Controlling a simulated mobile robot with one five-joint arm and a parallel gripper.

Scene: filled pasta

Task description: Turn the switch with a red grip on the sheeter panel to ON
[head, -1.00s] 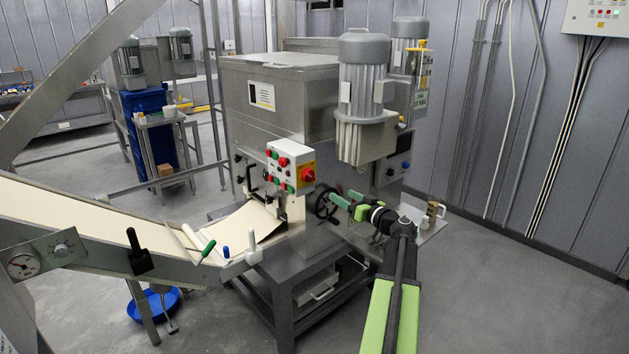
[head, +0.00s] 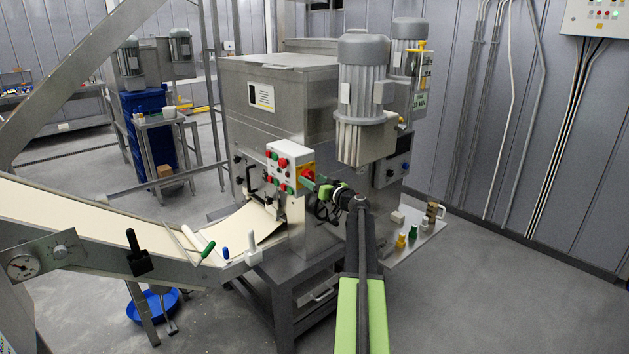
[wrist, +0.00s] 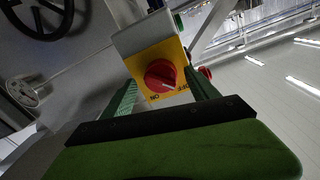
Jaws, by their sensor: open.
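The sheeter panel (head: 283,168) is a pale box with several buttons on its front. The red-grip switch (wrist: 161,75) sits on a yellow plate (wrist: 148,61) at the end of the panel. In the wrist view its white mark points toward the OFF lettering, with ON lettering to the left. My gripper (wrist: 160,88) is open, with one green finger on each side of the switch in that view. I cannot tell whether the fingers touch it. In the head view my gripper (head: 320,190) is right beside the switch, and the red grip is partly hidden.
A dark handwheel (wrist: 40,12) is at upper left in the wrist view. A grey motor (head: 361,100) hangs above my arm. A side shelf (head: 420,236) with small yellow and green pieces is to the right. The conveyor (head: 110,220) is at left.

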